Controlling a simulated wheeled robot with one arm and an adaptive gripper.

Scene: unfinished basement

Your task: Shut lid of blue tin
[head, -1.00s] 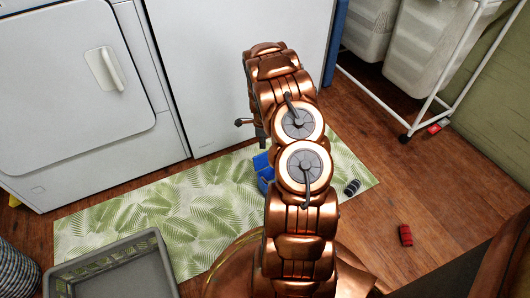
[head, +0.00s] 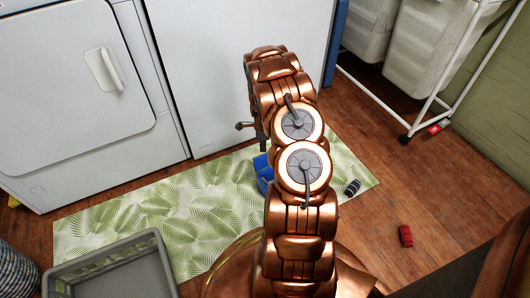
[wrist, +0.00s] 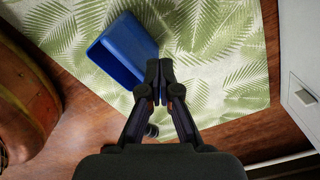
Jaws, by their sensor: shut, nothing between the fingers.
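The blue tin (head: 264,180) sits on the leaf-patterned mat, partly hidden behind my arm in the head view. In the wrist view the blue tin (wrist: 128,45) shows at upper left of centre, with a broad blue face and a darker, recessed-looking side to the left. I cannot tell clearly how far its lid stands open. My gripper (wrist: 159,72) is shut and empty, its fingertips at the tin's lower right edge in the picture. Whether they touch it is unclear.
The green leaf mat (head: 110,226) lies on a wood floor before white appliances (head: 235,70). A grey basket (head: 110,268) is at lower left. A dark striped object (head: 352,187) lies on the mat, a red object (head: 406,236) on the floor. A white wheeled rack (head: 435,90) stands at upper right.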

